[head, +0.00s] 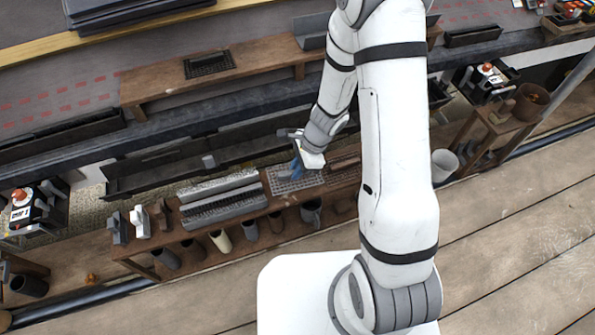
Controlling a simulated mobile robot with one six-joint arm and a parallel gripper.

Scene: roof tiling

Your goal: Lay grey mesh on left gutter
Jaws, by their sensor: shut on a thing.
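A grey mesh (284,187) lies at the wooden bench (345,181) in the middle of the picture. My gripper (297,170), with blue fingers, points down at the mesh and is shut on it, near its upper edge. The fingertips are small here, and I cannot tell whether the mesh is lifted clear of the bench. Black gutter troughs run along the eave. One is at the far left (60,139), and a longer one (150,176) lies behind the bench, left of my gripper. My arm hides what is behind it on the right.
Grey ribbed pieces (222,200) sit on the bench left of the mesh, with small upright tools (139,221) at its left end. Several cups hang below. A raised wooden plank (155,85) carries a dark mesh-like piece (208,64). A grey bucket (444,164) stands to the right.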

